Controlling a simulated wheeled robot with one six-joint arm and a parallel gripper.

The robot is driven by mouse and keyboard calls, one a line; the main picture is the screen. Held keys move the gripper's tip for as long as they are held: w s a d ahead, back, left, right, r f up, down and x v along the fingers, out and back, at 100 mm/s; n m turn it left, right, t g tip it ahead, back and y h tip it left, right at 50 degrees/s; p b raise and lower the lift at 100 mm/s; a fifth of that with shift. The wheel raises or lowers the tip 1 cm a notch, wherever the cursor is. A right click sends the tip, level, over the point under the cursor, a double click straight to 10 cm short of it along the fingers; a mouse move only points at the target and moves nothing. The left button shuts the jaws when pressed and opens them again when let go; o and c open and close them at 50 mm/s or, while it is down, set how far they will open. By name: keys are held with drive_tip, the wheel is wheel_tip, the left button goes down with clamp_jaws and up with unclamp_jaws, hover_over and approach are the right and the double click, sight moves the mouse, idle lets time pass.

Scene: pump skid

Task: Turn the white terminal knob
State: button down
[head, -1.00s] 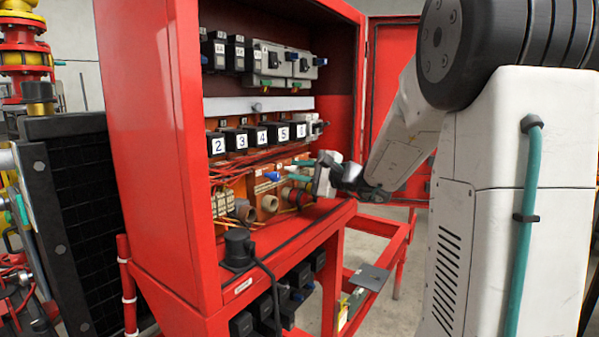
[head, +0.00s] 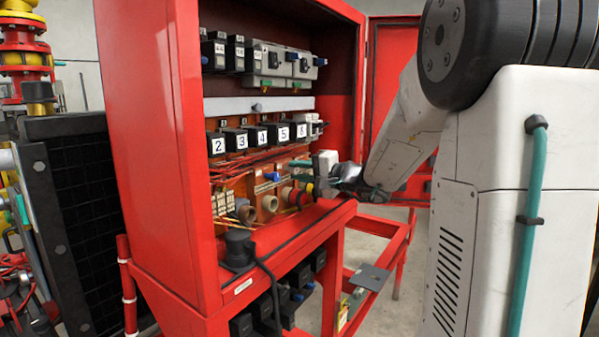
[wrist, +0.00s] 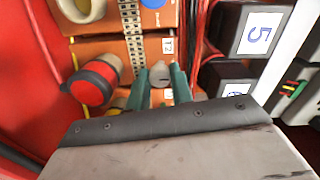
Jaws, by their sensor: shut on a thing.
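The white terminal knob (wrist: 160,76), greyish with a slot-like mark, sits on the orange panel (wrist: 95,48) in the wrist view. My gripper (wrist: 162,82) has two green fingers, one on each side of the knob, and is shut on it. In the head view my gripper (head: 299,163) reaches into the red cabinet (head: 185,130) from the right. The knob cannot be made out there.
A red and black round connector (wrist: 95,82) is left of my fingers in the wrist view. Black numbered blocks (wrist: 245,30) stand close on the right. A blue knob (head: 272,176) and several round sockets (head: 270,203) are nearby in the head view.

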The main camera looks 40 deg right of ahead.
drive_tip(key=shift+f, duration=0.1)
drive_tip(key=c, duration=1.2)
unclamp_jaws()
drive_tip(key=shift+c, duration=0.2)
drive_tip(key=v, duration=0.8)
